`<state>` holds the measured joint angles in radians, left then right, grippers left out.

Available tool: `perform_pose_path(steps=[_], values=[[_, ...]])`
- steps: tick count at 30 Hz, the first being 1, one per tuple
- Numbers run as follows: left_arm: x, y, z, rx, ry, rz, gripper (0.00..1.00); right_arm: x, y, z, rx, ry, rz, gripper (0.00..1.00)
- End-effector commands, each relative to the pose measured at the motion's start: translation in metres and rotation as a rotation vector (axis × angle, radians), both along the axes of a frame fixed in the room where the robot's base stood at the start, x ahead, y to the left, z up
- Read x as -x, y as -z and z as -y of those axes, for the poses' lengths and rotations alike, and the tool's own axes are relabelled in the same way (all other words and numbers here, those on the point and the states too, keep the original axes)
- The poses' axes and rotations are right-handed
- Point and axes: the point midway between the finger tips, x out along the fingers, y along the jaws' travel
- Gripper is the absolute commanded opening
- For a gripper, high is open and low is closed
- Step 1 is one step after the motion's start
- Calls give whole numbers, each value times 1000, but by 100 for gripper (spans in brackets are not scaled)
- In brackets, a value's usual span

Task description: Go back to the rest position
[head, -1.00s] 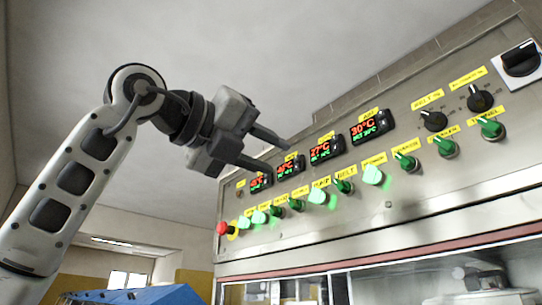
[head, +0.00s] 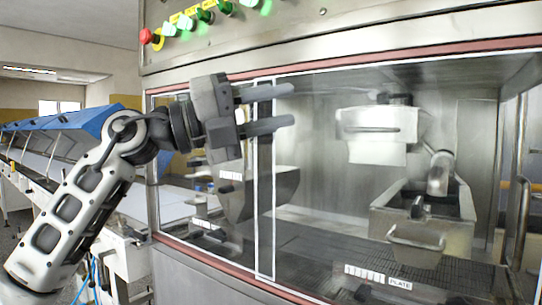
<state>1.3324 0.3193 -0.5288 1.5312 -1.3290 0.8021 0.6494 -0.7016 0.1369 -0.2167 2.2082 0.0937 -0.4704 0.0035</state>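My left gripper (head: 290,108) is in the head view, in front of the machine's glazed front. Its two dark fingers point right and stand apart with nothing between them. The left arm comes in from the lower left. My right gripper is not in view. The enrober machine (head: 340,40) fills the right side, with a steel frame and clear panels. The gripper hides part of the panel frame and the interior behind it.
Above left are a red button (head: 146,36) and several green lit knobs. Inside the machine are a steel tank (head: 455,230), a hopper and a mesh belt (head: 330,262). A conveyor with a blue cover (head: 95,120) runs at the left. A vertical handle (head: 519,222) is at the right.

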Motion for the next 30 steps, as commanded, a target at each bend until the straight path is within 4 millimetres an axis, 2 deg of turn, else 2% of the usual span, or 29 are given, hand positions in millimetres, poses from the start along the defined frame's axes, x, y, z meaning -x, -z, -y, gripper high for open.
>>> perform_pose_path(steps=[1, 5, 11, 14, 15, 17, 18, 20, 21, 24, 27, 30], values=[[-4, 25, 0, 88, 42, -80, 33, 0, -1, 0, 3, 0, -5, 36], [-12, 77, -11, 338, 91, -274, 33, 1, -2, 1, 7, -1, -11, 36], [-25, 174, -48, 715, 19, -629, 33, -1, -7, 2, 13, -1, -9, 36], [-25, 234, -70, 880, -75, -828, 33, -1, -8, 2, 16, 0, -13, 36], [-23, 261, -80, 940, -125, -911, 33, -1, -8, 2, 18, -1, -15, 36], [-15, 302, -92, 1022, -204, -1038, 33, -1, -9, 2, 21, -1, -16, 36], [-8, 331, -101, 1070, -263, -1125, 33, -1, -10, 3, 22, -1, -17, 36], [8, 373, -111, 1132, -354, -1256, 33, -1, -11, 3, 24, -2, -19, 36], [21, 400, -118, 1165, -416, -1339, 33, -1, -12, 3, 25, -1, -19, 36], [62, 463, -130, 1228, -572, -1548, 33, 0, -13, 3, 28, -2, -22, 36], [108, 513, -137, 1257, -713, -1739, 33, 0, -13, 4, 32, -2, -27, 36], [151, 546, -140, 1265, -821, -1889, 33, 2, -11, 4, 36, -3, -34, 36]])
